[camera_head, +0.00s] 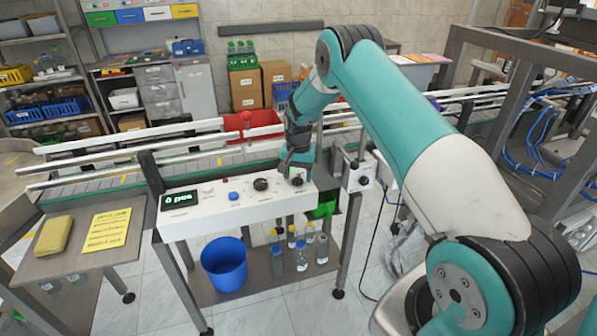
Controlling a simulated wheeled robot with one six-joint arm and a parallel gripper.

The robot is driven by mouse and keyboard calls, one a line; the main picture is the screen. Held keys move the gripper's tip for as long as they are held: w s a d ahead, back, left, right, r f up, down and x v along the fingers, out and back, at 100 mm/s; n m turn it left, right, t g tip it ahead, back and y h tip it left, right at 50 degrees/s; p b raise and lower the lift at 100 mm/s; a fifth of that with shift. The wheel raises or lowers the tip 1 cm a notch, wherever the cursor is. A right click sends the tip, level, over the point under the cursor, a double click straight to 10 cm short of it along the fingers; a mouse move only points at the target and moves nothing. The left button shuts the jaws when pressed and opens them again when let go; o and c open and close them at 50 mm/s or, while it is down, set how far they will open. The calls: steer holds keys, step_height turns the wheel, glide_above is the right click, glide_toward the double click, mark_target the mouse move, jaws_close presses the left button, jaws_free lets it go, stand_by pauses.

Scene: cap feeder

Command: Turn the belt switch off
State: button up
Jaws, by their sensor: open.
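A white control panel (222,209) stands in front of the conveyor belt (95,187). It carries a dark display (180,199) with green text, a blue button (233,196), a black knob (260,184) and another dark knob (297,181) at its right end. Which control is the belt switch I cannot read. My gripper (297,168) is open and points down at the right end of the panel, right above the right-hand knob. Its fingers partly hide that knob, and I cannot tell whether they touch it.
A small white box (360,177) with a dark knob is mounted right of the panel. A blue bucket (224,264) and several bottles stand on the shelf below. A yellow note (108,229) and a folded yellow cloth (54,236) lie on the left side table. A red bin (253,125) stands behind the belt.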

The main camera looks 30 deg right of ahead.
steer(key=c, duration=0.9)
steer(key=shift+b, duration=0.3)
steer(key=shift+w+f+n+b, duration=0.1)
steer(key=shift+n+b, duration=0.65)
steer(key=shift+n, duration=0.35)
steer(key=n+b, duration=0.2)
steer(key=n, duration=0.1)
steer(key=shift+w+a, duration=0.1)
steer(key=shift+a, duration=0.1)
steer(key=n, duration=0.2)
steer(key=n+b, duration=0.1)
steer(key=n, duration=0.1)
steer(key=n+b, duration=0.1)
steer(key=n, duration=0.1)
steer(key=shift+a+n, duration=0.3)
steer(key=shift+r, duration=0.2)
